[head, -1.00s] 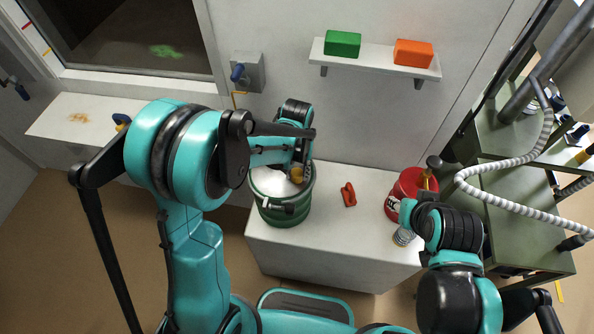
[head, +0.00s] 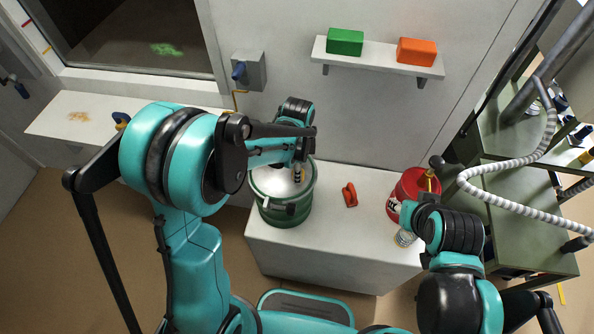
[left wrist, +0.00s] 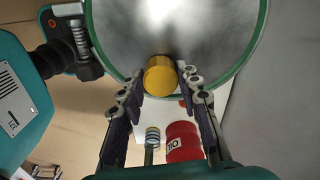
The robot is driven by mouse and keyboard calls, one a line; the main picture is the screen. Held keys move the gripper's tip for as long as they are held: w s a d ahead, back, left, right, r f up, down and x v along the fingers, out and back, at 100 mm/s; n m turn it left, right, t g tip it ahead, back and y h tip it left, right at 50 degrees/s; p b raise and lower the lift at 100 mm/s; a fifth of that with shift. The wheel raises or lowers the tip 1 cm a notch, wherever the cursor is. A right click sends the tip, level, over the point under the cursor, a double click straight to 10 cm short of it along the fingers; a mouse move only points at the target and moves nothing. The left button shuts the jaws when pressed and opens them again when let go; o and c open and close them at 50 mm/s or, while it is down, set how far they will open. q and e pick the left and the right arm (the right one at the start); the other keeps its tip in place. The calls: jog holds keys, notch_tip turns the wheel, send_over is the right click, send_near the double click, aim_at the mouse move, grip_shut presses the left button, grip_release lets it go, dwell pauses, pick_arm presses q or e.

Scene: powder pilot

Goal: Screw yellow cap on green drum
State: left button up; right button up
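The green drum (head: 285,215) stands upright on the left part of the white bench, its top now a shiny grey disc. The yellow cap (left wrist: 160,75) is at the near edge of this grey top in the left wrist view. My left gripper (left wrist: 162,84) has its fingertips close on both sides of the cap and appears shut on it. In the head view the left gripper (head: 299,172) is over the drum top and hides most of the cap. My right arm is by the red drum; its fingers are not clear.
A red handled object (head: 350,195) lies on the white bench (head: 330,240). A red drum (head: 415,187) stands at its right end, with a small clear striped item (head: 404,238) nearby. A shelf (head: 375,60) holds green and orange boxes. A grey hose (head: 510,183) hangs at right.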

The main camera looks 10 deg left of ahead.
pick_arm(q)
jog(key=o, duration=0.4)
jog(key=shift+s+d+f, duration=0.1)
jog(key=shift+o, duration=0.2)
notch_tip(320, 180, up, 12)
jog(key=s+a+f+n+t+b, duration=0.2)
jog(key=s+a+n+t+b, duration=0.1)
jog(key=s+n, duration=0.3)
jog(key=s+a+f+n+t+b, duration=0.3)
jog(key=s+a+n+t+b, duration=0.1)
jog(key=s+n, duration=0.3)
jog(key=shift+s+a+f+n+b, duration=0.2)
jog(key=shift+a+f+n+b, duration=0.3)
jog(key=shift+n, duration=0.9)
jog(key=shift+r, duration=0.1)
